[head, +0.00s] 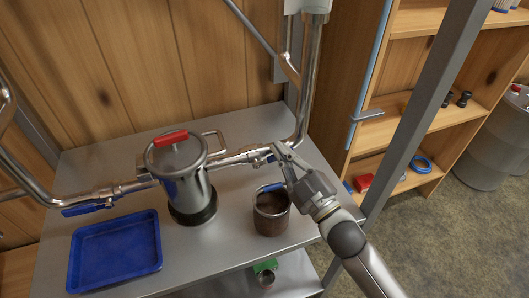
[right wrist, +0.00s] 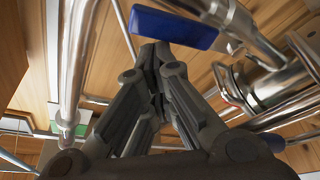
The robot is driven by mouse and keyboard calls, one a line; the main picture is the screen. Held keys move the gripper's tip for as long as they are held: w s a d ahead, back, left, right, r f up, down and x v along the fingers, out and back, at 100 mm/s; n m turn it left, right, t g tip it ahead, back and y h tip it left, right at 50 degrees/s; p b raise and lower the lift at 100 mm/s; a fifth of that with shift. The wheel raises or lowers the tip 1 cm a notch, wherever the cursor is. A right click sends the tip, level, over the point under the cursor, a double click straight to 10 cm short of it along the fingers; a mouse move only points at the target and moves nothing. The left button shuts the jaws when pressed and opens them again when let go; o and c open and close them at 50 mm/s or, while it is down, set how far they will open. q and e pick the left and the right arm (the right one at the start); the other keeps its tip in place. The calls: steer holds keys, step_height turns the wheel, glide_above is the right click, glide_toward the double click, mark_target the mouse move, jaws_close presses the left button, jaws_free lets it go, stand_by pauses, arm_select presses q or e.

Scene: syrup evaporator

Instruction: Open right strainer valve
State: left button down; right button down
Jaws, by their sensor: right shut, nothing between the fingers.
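The right strainer valve (head: 257,157) sits on the steel pipe just right of the strainer (head: 181,180), a steel canister with a red lid handle. My right gripper (head: 279,152) is at this valve, shut and empty, and its fingers partly hide the valve. In the right wrist view, the valve's blue handle (right wrist: 177,29) lies just beyond the shut fingertips (right wrist: 156,48). I cannot tell whether they touch it. The left valve's blue handle (head: 84,209) shows on the pipe left of the strainer. My left gripper is out of view.
A blue tray (head: 117,270) lies on the steel table's front left. A grey post (head: 417,120) rises to the right, before wooden shelves (head: 430,95). A vertical pipe (head: 308,70) rises behind the gripper.

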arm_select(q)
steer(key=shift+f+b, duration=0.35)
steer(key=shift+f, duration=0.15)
arm_select(e)
steer(key=shift+w+d+f+m+t+h, duration=0.15)
steer(key=shift+f+m+t, duration=0.1)
steer(key=shift+m, duration=0.3)
steer(key=shift+s+d+f+m+t+h, duration=0.15)
steer(key=shift+f+m, duration=0.1)
steer(key=shift+m, duration=0.3)
steer(key=shift+w, duration=0.1)
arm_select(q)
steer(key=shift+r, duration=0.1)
arm_select(e)
steer(key=shift+r, duration=0.15)
